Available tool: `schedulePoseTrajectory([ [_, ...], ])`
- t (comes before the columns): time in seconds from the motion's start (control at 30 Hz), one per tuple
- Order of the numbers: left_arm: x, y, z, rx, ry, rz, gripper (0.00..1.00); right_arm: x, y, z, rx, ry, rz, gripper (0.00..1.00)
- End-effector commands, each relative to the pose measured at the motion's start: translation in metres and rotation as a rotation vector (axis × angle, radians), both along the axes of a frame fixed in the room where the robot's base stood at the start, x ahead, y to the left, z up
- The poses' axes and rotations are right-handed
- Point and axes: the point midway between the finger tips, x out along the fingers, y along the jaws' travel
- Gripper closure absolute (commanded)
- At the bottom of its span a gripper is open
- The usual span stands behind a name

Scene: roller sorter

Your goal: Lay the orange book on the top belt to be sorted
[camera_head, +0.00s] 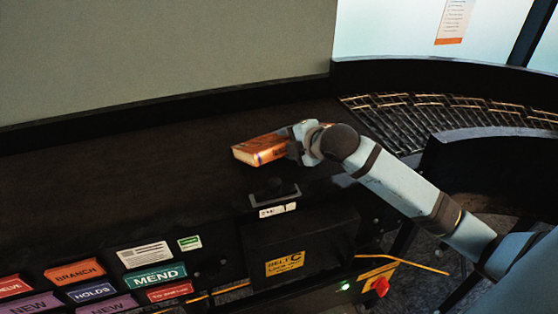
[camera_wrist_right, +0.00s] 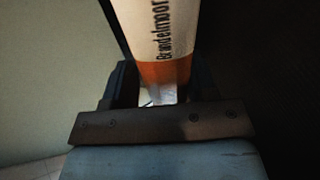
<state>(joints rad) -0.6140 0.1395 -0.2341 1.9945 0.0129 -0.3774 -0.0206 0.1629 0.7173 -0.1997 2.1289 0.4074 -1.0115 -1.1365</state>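The orange book (camera_head: 258,150) is at or just above the dark belt (camera_head: 120,170), near its right end; I cannot tell whether it touches the belt. Its orange cover and a cream band with lettering face the front. My right gripper (camera_head: 296,143) is on the book's right end. In the right wrist view the book's spine (camera_wrist_right: 165,72), cream and orange with the word "Brandelmoor", stands between the fingers of the gripper (camera_wrist_right: 160,95), which look closed on it. My left gripper is in neither view.
A curved roller track (camera_head: 450,108) joins at the right. Coloured label plates such as "MEND" (camera_head: 155,279) line the front left. The belt left of the book is clear.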

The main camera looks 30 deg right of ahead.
Motion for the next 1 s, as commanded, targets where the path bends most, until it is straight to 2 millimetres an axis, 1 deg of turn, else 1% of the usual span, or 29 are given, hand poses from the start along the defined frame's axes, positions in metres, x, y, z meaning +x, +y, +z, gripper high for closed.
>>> schedulePoseTrajectory([
  [0.23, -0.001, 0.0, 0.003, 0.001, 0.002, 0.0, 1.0, -0.003, 0.0, 0.004, 0.001, -0.001, 0.001, 0.49],
  [0.8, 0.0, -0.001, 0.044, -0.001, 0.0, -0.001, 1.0, -0.061, -0.009, 0.036, -0.001, 0.0, 0.0, 0.49],
  [0.9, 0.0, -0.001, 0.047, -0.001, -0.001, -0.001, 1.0, -0.068, -0.01, 0.039, 0.0, 0.0, 0.001, 0.49],
  [1.0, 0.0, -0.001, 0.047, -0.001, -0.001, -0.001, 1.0, -0.07, -0.01, 0.039, 0.0, -0.001, 0.001, 0.49],
])
